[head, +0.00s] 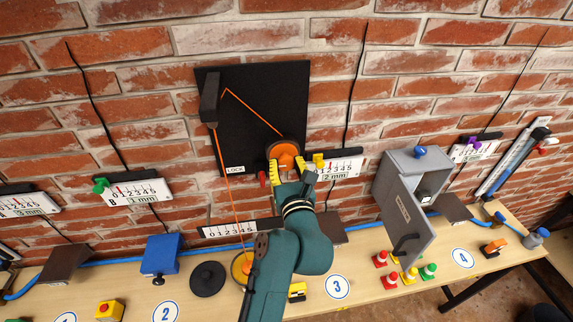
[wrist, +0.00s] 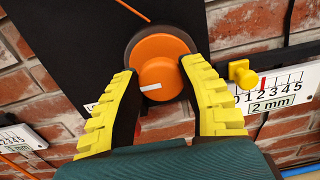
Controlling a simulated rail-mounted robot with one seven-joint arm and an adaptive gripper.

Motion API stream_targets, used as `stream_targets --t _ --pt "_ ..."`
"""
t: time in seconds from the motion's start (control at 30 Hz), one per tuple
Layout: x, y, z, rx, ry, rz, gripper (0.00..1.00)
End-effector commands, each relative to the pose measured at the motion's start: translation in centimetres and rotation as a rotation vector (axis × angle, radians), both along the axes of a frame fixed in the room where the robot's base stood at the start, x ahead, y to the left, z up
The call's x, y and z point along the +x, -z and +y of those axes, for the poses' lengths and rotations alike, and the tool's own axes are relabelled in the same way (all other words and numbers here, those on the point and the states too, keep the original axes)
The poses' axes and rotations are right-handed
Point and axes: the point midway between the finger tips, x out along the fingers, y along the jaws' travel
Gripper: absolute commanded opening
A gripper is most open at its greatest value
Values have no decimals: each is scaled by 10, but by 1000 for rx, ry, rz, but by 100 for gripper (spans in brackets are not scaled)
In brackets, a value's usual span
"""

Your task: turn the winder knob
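The orange winder knob (wrist: 160,78) sits on a larger orange disc on the black wall board (head: 255,95). A white mark on the knob points left in the wrist view. The winder also shows in the head view (head: 286,148), partly hidden by my gripper. My gripper (wrist: 160,72) has its yellow fingers on the left and right sides of the knob, with the dark pads appearing to touch it. An orange cord (head: 252,112) runs from the winder up to a dark arm (head: 209,98) on the board, then down toward the bench.
A ruler plate marked 2 mm (wrist: 275,95) with a yellow peg (wrist: 242,73) is close to the right finger. A grey open box (head: 410,185) stands farther right. Several small cones (head: 392,281) and a black disc (head: 208,278) are on the bench (head: 350,250).

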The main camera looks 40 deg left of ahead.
Motion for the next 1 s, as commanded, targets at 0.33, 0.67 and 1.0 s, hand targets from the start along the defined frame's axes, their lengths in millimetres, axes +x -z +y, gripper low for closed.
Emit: stream_targets --t 0.33,0.67,1.0 --pt "0 0 0 -7 0 -9 5" --pt "-1 0 1 -94 0 -123 5" --pt "-2 1 2 -275 -1 -366 5"
